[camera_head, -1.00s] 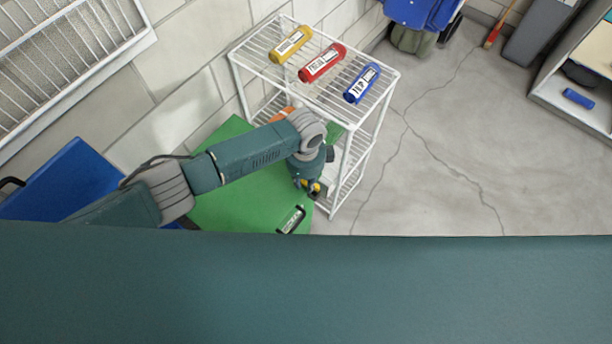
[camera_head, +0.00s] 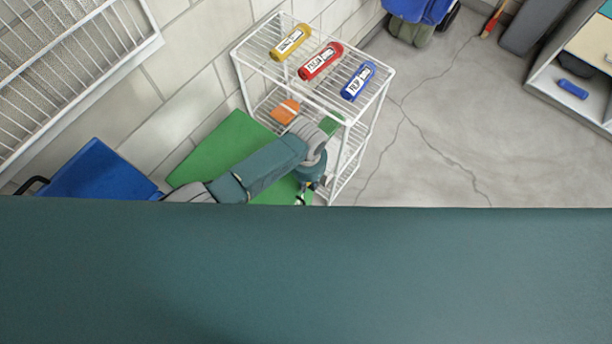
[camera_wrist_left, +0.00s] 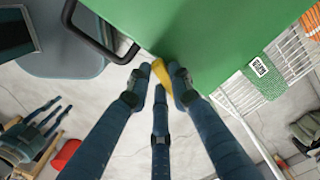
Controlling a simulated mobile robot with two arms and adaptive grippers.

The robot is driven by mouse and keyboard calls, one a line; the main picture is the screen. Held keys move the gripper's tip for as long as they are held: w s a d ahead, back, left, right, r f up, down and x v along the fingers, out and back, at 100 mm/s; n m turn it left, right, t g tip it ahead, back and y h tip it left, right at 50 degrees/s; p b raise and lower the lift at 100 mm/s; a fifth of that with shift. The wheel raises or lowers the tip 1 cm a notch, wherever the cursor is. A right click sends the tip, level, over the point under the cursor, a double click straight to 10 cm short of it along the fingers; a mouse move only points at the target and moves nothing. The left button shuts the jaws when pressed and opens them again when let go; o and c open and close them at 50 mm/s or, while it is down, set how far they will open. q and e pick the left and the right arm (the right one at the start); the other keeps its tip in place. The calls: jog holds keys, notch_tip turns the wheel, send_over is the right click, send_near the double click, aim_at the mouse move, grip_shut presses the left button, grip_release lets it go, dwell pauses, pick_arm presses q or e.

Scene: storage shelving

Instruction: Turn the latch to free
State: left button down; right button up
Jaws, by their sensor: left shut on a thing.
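The yellow latch (camera_wrist_left: 160,71) is at the edge of a green panel (camera_wrist_left: 190,30) in the left wrist view. My left gripper (camera_wrist_left: 161,82) is shut on it, with fingertips on both sides hiding part of it. In the head view my left gripper (camera_head: 305,190) is small and partly hidden, beside the green panel (camera_head: 228,150) and the rack's lower end. My right gripper (camera_wrist_left: 45,122) shows at the lower left of the wrist view, with its fingers apart and nothing seen between them.
A black handle (camera_wrist_left: 92,42) is on the panel, left of the fingers. A white wire rack (camera_head: 375,105) stands close to the arm, with yellow (camera_head: 290,42), red (camera_head: 320,61) and blue (camera_head: 358,81) tubes on top. Cracked floor (camera_head: 450,130) on the right is clear.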

pick_arm(q)
jog(key=shift+s+d+n+p, duration=0.2)
jog(key=shift+n+p, duration=0.1)
jog(key=shift+n, duration=0.65)
jog(key=shift+s+d+n+p, duration=0.1)
jog(key=shift+d+n+p, duration=0.15)
jog(key=shift+n, duration=0.7)
jog(key=c, duration=1.5)
grip_release()
jog(key=shift+c, duration=0.2)
notch_tip(320, 180, up, 12)
